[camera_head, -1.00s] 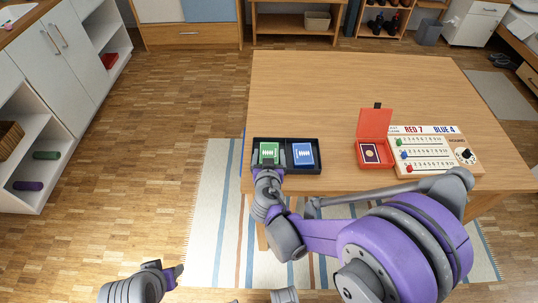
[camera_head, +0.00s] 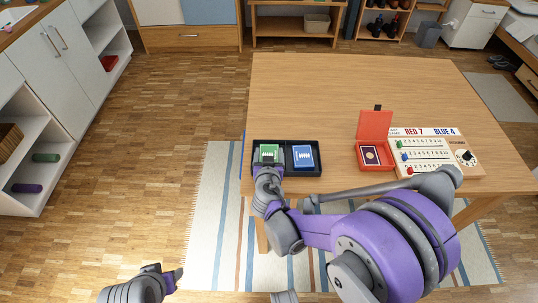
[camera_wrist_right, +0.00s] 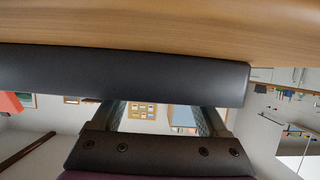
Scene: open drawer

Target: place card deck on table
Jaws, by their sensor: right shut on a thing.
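A green card deck (camera_head: 269,151) is at the left compartment of a black two-part tray (camera_head: 322,172) on the wooden table (camera_head: 350,90). A blue card deck (camera_head: 303,155) lies in the right compartment. My right gripper (camera_head: 268,158) is shut on the green deck, with a finger at each side of it. I cannot tell if the deck is clear of the tray floor. In the right wrist view the dark tray wall (camera_wrist_right: 120,72) crosses in front of the fingers and hides the deck. My left gripper (camera_head: 174,278) is low at the left, partly seen, away from the table.
An open red box (camera_head: 375,124) holding a dark card deck (camera_head: 371,155) stands right of the tray. A scoreboard (camera_head: 433,150) with pegs and a dial sits beside it. The back and middle of the table are clear. A striped rug (camera_head: 210,220) lies below.

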